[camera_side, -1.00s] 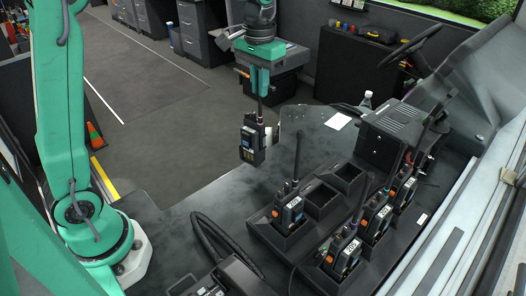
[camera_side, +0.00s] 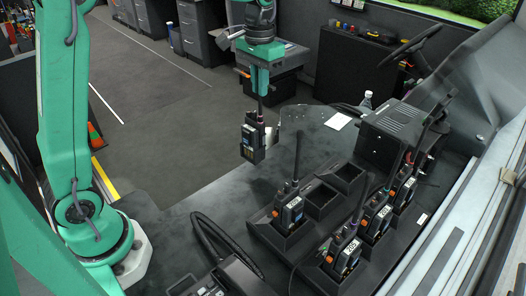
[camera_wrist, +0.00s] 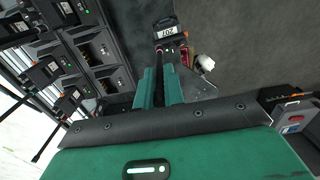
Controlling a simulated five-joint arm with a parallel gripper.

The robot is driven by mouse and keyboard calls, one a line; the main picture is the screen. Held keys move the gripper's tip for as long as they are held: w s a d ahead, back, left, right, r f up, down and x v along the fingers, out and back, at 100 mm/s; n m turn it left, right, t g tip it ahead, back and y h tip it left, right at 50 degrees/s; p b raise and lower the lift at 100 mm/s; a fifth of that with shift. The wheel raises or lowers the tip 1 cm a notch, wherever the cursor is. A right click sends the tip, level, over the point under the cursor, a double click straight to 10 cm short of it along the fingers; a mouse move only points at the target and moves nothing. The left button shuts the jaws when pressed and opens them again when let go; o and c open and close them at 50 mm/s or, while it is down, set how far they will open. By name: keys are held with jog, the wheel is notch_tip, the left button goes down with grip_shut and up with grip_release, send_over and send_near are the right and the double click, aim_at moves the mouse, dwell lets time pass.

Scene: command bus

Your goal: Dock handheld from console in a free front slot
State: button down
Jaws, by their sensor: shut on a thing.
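My gripper (camera_side: 263,92) points down and is shut on the antenna of a black handheld (camera_side: 251,142), which hangs upright in the air left of the dock. The black dock (camera_side: 262,238) stands on the console. Its row nearer the arm has a handheld (camera_side: 290,212) in the slot at the near end, then an empty slot (camera_side: 322,201) and another empty slot (camera_side: 345,178). The other row holds handhelds (camera_side: 342,257), (camera_side: 375,220), (camera_side: 403,192).
Upright antennas rise from the docked handhelds beside the empty slots. A black box unit (camera_side: 390,135) stands behind the dock. A steering wheel (camera_side: 215,240) is in front.

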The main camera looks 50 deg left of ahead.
jog(key=shift+w+d+r, duration=0.1)
jog(key=w+d+r+n, duration=0.1)
jog(key=d+r+n, duration=0.2)
jog(key=d+n, duration=0.5)
jog(key=w+d+r+n, duration=0.2)
jog(key=d+r+n, duration=0.1)
jog(key=d+n, duration=0.6)
jog(key=shift+d+r, duration=0.4)
jog(key=shift+d, duration=1.15)
jog(key=shift+f, duration=0.15)
jog(key=shift+f, duration=4.15)
